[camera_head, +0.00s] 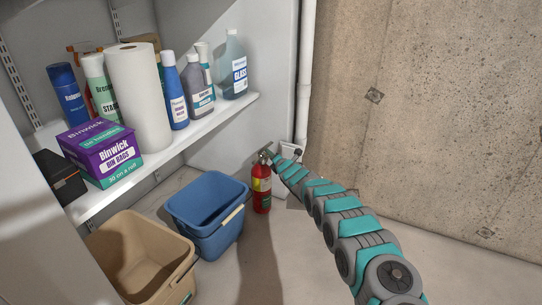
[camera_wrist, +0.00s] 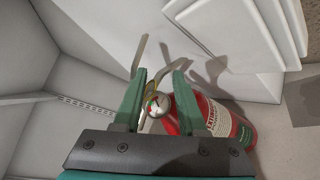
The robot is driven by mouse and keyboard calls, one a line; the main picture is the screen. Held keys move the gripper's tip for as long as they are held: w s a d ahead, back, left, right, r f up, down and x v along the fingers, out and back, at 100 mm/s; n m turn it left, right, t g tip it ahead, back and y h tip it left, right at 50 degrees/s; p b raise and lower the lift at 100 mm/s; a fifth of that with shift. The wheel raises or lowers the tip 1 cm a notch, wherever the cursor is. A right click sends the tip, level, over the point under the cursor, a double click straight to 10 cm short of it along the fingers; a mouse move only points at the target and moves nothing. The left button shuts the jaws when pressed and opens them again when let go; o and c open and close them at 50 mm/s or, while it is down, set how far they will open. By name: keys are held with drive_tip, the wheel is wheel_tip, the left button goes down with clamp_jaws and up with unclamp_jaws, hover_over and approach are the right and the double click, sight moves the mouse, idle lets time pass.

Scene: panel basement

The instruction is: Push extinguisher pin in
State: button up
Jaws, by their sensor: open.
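The red fire extinguisher (camera_head: 262,196) stands upright on the floor beside the blue bin, near the wall corner. My gripper (camera_head: 274,159) is at its top, by the valve and handle. In the wrist view, the jaws of my gripper (camera_wrist: 159,72) are open. The round pressure gauge (camera_wrist: 157,105) shows between the two green fingers, and pale metal levers rise past the left finger. The red body of the extinguisher (camera_wrist: 225,126) lies behind and right of the right finger. I cannot make out the pin clearly in either view, nor tell whether a finger touches the valve.
A blue bin (camera_head: 182,212) stands left of the extinguisher, with a tan bin (camera_head: 98,237) nearer. A shelf (camera_head: 168,151) with bottles, a paper roll and a purple box is above them. White panels (camera_wrist: 240,28) lean behind the extinguisher. Floor at right is clear.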

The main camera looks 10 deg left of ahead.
drive_tip(key=shift+o, duration=0.6)
drive_tip(key=shift+s+a+f, duration=0.1)
drive_tip(key=shift+f, duration=0.15)
drive_tip(key=shift+r, duration=0.15)
drive_tip(key=shift+a+r, duration=0.1)
drive_tip(key=shift+r, duration=0.15)
drive_tip(key=shift+r, duration=0.1)
